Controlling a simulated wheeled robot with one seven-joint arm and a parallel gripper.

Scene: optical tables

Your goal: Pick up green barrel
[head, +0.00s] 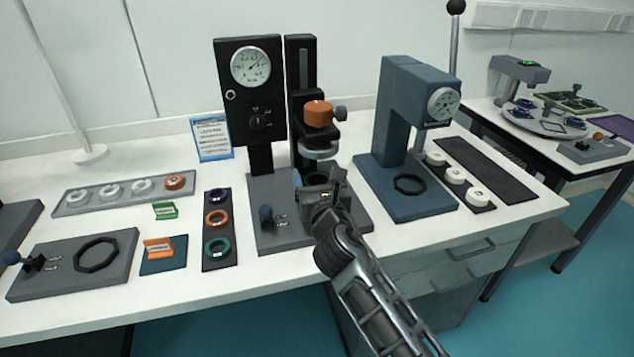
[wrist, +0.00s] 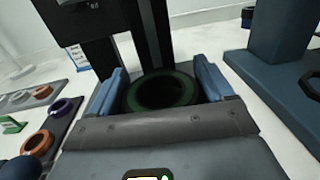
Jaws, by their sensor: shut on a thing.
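In the wrist view, a dark green ring-shaped barrel (wrist: 160,92) with a black opening sits between the two blue fingers of my gripper (wrist: 163,84). The fingers are shut on its two sides. In the head view, my gripper (head: 324,183) is over the base of the black press (head: 265,190), under its orange-topped head. The barrel is hidden there by my gripper. I cannot tell whether the barrel touches the press base.
A black strip (head: 232,231) to the left holds purple, orange and teal rings. A blue-grey press (head: 385,120) stands close on the right. The press head (head: 318,113) is just above my gripper.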

